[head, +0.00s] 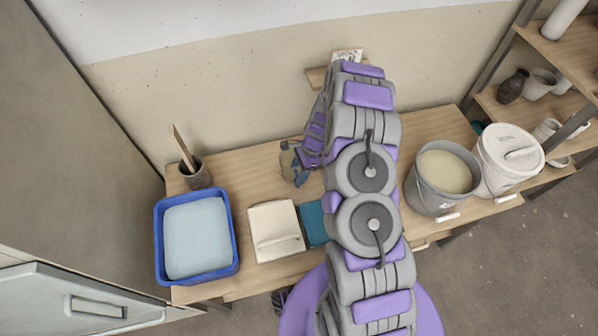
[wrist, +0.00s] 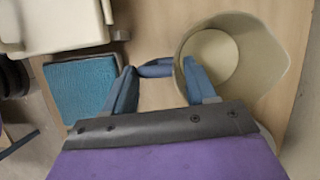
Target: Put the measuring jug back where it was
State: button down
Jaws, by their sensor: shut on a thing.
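The measuring jug (wrist: 270,45) is a cream, open vessel with a spout on its right, seen from above in the wrist view. My gripper (wrist: 165,85) is shut on the jug's left side. Its right blue finger overlaps the jug's mouth, and its left finger is outside, with a short blue-grey piece between them. In the head view the jug (head: 288,158) shows small and beige beside my gripper's blue fingers, over the back of the wooden table (head: 245,165). My arm hides part of that area. I cannot tell whether the jug touches the table.
A blue tub (head: 236,225), a cream lidded box (head: 275,222) and a teal square (head: 312,222) stand left of my arm. A brush pot (head: 196,174) is at the back left. A filled bucket (head: 432,198) and a lidded bucket (head: 505,165) stand right. A small shelf (head: 316,77) is on the wall.

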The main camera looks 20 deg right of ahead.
jog(key=shift+f, duration=0.1)
jog(key=shift+c, duration=1.7)
grip_release()
